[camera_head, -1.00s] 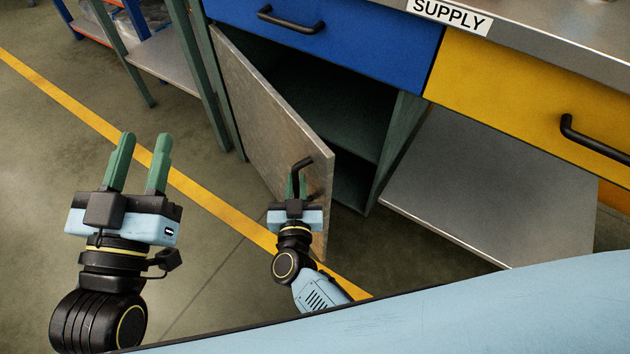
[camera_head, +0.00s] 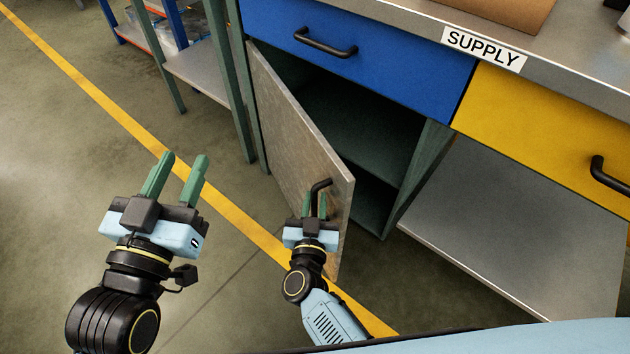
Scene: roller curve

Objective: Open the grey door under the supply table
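The grey door (camera_head: 292,140) under the supply table (camera_head: 400,20) stands ajar, swung outward from its hinge side at the left. The dark green inside of the cabinet (camera_head: 350,125) shows behind it. A black bar handle (camera_head: 326,183) sits near the door's free edge. My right gripper (camera_head: 314,205) is at this handle, its green fingers close together on either side of the bar; it looks shut on it. My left gripper (camera_head: 180,177) is open and empty, held over the floor left of the door.
A blue drawer (camera_head: 370,60) is above the door opening, and a yellow drawer (camera_head: 550,130) is to its right. A low metal shelf (camera_head: 510,220) lies right of the cabinet. A shelf rack (camera_head: 200,75) stands at the back left. Floor left of the door is clear.

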